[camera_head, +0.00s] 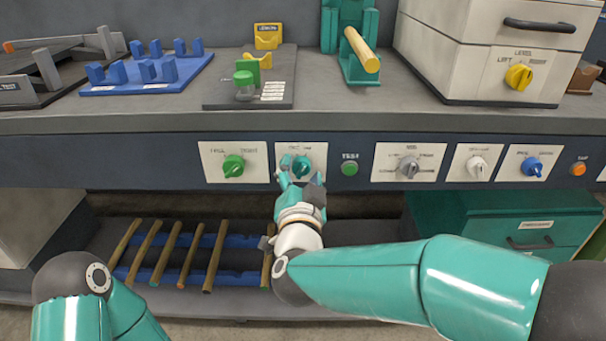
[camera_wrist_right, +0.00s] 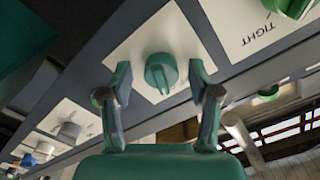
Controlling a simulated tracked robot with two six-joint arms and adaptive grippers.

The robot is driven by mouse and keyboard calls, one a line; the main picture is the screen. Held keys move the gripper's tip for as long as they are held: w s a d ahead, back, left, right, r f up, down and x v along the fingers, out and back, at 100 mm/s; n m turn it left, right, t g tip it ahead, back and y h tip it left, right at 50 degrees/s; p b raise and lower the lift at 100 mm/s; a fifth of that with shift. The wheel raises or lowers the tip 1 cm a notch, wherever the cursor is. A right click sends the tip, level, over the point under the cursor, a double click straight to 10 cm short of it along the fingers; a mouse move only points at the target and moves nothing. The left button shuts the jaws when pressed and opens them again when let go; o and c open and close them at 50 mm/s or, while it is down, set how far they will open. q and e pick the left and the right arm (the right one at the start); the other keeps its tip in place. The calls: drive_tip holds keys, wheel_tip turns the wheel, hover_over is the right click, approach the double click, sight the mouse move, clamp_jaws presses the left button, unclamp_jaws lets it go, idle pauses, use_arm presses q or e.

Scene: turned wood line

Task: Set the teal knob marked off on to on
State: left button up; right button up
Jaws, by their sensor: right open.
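The teal knob (camera_head: 302,166) sits on a white plate on the dark front panel, left of the TEST button. In the head view my right gripper covers its lower part, and the plate's lettering is too small to read. In the right wrist view the knob (camera_wrist_right: 160,73) is round with a raised grip bar. My right gripper (camera_head: 299,181) is in front of the knob. In the wrist view its open fingers (camera_wrist_right: 160,80) stand on either side of the knob, with gaps visible. My left arm shows at the lower left; its gripper is out of view.
A green knob (camera_head: 233,166) is left of the teal one, and a green TEST button (camera_head: 349,166) is right. Grey (camera_head: 409,167), white (camera_head: 477,167) and blue (camera_head: 532,167) knobs follow. Wooden rods (camera_head: 165,254) lie on the shelf below, near my right wrist.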

drive_tip(key=shift+s, duration=0.1)
drive_tip(key=s, duration=1.1)
drive_tip(key=shift+s, duration=0.4)
